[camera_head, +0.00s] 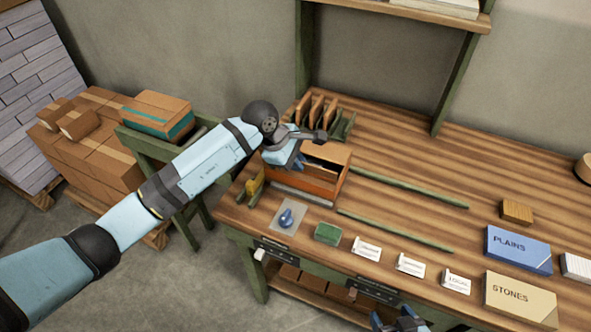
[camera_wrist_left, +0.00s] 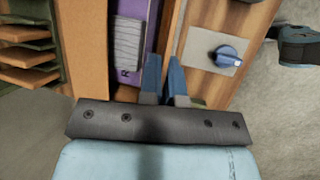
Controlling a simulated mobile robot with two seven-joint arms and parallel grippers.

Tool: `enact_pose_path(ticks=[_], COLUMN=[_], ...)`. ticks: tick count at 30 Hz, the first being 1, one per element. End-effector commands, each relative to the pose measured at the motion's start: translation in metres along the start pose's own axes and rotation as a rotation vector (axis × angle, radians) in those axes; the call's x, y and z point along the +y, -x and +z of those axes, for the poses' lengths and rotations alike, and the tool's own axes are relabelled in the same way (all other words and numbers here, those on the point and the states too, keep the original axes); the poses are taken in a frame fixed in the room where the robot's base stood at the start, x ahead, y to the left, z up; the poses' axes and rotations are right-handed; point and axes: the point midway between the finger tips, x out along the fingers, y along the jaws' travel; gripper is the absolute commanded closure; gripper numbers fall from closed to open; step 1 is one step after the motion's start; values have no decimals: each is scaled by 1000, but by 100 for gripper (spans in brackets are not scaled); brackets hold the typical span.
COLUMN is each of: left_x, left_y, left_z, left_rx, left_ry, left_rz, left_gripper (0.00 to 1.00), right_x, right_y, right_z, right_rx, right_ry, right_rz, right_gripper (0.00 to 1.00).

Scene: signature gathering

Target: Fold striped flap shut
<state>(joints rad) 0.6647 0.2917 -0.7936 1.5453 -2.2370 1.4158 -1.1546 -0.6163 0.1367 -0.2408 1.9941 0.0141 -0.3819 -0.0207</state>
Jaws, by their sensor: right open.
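An orange-brown wooden box (camera_head: 306,187) stands open on the striped-grain table. I cannot pick out a striped flap for certain in either view. My left gripper (camera_head: 300,163) is over the box, reaching down at its opening. In the left wrist view its two blue fingers (camera_wrist_left: 165,82) are close together, straddling or beside a thin box edge (camera_wrist_left: 178,35); I cannot tell if they grip it. A purple item (camera_wrist_left: 130,55) with a pale label lies inside the box. My right gripper (camera_head: 398,322) is open at the bottom edge, partly cut off, away from the box.
On the table are a blue stamp-like knob (camera_head: 287,217) on a grey square, a green block (camera_head: 327,233), several white cards (camera_head: 366,248), a blue PLAINS packet (camera_head: 517,249) and a cream STONES packet (camera_head: 519,298). Green rails (camera_head: 410,187) lie right of the box.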

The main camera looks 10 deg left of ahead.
Motion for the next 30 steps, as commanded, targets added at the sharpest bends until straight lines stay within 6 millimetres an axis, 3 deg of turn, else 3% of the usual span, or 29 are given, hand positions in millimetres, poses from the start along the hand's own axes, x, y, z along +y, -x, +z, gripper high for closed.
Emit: enact_pose_path(ticks=[18,30], left_x=[20,23], left_y=[-6,-5], left_z=[-2,-2], left_rx=[0,-1], left_ry=[144,175], left_rz=[-346,-421], left_gripper=[100,100], right_x=[7,6], right_y=[-22,-26], right_z=[31,38], right_rx=[6,4], right_ry=[5,5], right_rz=[9,8], right_gripper=[30,30])
